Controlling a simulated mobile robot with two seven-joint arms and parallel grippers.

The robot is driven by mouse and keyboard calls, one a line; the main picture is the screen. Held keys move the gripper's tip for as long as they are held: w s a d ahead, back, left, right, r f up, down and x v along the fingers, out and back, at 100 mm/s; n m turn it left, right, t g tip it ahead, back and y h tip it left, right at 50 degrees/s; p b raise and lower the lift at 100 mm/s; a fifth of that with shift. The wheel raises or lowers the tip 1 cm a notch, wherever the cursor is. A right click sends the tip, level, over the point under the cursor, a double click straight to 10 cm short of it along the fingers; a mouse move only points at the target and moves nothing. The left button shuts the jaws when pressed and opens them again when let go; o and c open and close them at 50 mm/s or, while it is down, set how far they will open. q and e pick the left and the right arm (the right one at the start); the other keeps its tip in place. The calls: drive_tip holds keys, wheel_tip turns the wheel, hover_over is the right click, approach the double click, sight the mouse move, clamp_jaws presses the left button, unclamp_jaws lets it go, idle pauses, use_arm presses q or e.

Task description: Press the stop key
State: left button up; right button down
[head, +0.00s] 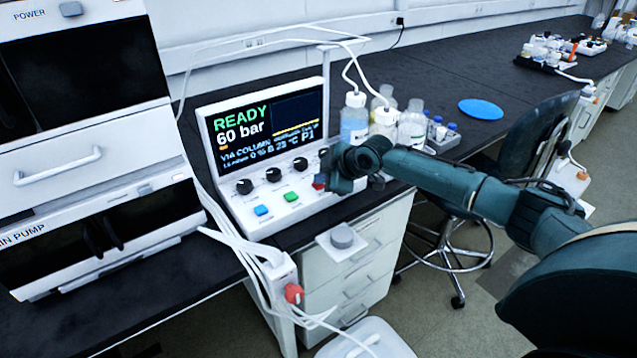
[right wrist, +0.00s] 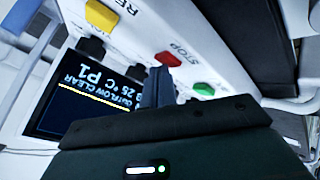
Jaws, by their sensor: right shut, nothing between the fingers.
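The control unit (head: 245,200) has a sloped white panel with a lit screen reading READY, 60 bar. Its red stop key (head: 319,181) shows beside my right gripper (head: 333,183) in the head view. In the right wrist view the red key (right wrist: 168,59) sits by the label STOP. My right gripper (right wrist: 158,82) is shut and empty, its fingertips right at the red key's near side. I cannot tell whether they touch it. My left gripper is not in view.
A green key (head: 291,196) and a blue key (head: 261,210) lie left of the red one, below a row of black knobs (head: 273,175). A yellow key (right wrist: 101,16) shows in the right wrist view. Bottles (head: 412,125) stand behind my right arm.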

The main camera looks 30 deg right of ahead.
sight(322, 187)
drive_tip(key=shift+r+p, duration=0.9)
drive_tip(key=shift+p, duration=0.05)
wheel_tip(322, 187, up, 5)
drive_tip(key=p, duration=0.4)
drive_tip(key=shift+p, duration=0.35)
